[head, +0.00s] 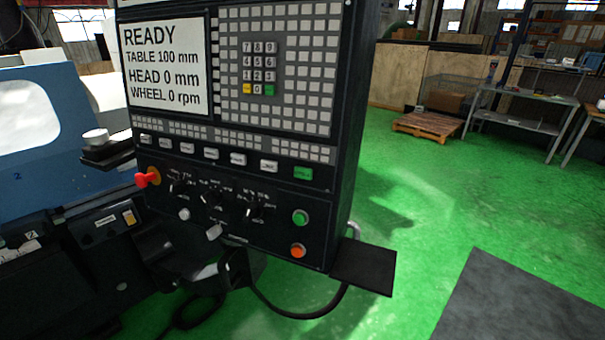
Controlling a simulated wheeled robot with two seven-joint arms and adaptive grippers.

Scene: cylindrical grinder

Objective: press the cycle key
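The control panel (232,205) of the grinder stands at the left and centre of the head view. The cycle key looks to be the green key (303,173) at the right end of the row of labelled keys; its lettering is too small to read surely. The other keys in that row are white. The screen (165,65) reads READY, TABLE 100 mm, HEAD 0 mm, WHEEL 0 rpm. Neither of my grippers shows in this view.
Below the keys are a green round button (300,217), an orange round button (298,250), several knobs and a red knob (148,179) at the left. A black shelf (364,266) juts out at the lower right. Green floor (410,200) is open to the right.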

